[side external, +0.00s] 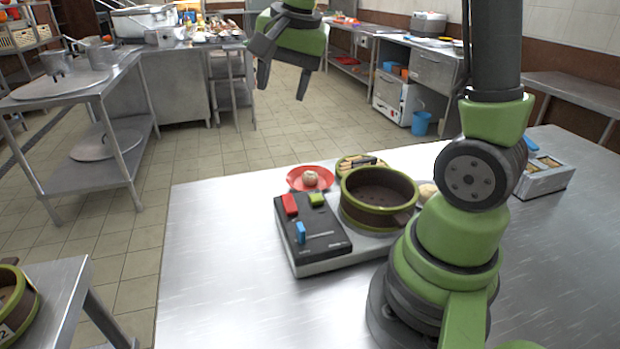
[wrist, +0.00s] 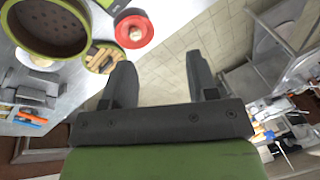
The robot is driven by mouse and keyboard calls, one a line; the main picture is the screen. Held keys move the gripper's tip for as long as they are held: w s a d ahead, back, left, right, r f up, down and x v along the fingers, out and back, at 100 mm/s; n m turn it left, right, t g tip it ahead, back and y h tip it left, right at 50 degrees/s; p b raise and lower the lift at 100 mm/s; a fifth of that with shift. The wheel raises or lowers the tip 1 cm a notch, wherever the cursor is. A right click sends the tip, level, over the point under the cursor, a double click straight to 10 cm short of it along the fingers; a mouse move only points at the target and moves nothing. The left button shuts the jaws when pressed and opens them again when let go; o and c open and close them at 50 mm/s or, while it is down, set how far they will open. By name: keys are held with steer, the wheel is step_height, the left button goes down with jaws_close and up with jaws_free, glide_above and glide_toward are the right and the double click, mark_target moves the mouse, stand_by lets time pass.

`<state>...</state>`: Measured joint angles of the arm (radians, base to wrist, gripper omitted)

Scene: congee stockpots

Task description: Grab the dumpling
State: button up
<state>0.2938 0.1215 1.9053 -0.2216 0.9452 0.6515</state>
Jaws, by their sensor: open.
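A pale round dumpling (side external: 310,179) sits on a red plate (side external: 292,183) behind the black control box on the steel table. In the wrist view the dumpling (wrist: 135,33) and the red plate (wrist: 146,18) are at the top, beyond the fingers. My gripper (side external: 283,90) is open and empty, raised well above the table and the plate. In the wrist view its two fingers (wrist: 163,85) are spread apart with nothing between them. Nothing covers the dumpling.
A brown and green pot (side external: 380,199) stands on the black control box's (side external: 318,240) right side. A metal tray (side external: 545,180) is at the right. The table's left part is clear.

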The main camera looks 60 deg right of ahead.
steer(key=w+d+f+m+g, duration=0.2)
steer(key=w+d+f+m, duration=0.25)
steer(key=d+f, duration=0.45)
steer(key=m+g, duration=0.2)
steer(key=m, duration=0.2)
glide_toward(309, 172)
steer(key=shift+s+f, duration=0.1)
steer(key=shift+f, duration=0.25)
steer(key=f, duration=0.4)
steer(key=shift+s+d+f, duration=0.15)
steer(key=shift+d+f, duration=0.05)
steer(key=shift+d, duration=0.1)
step_height(309, 172, down, 6)
steer(key=shift+d+r, duration=0.15)
steer(key=shift+c, duration=0.4)
steer(key=c, duration=0.6)
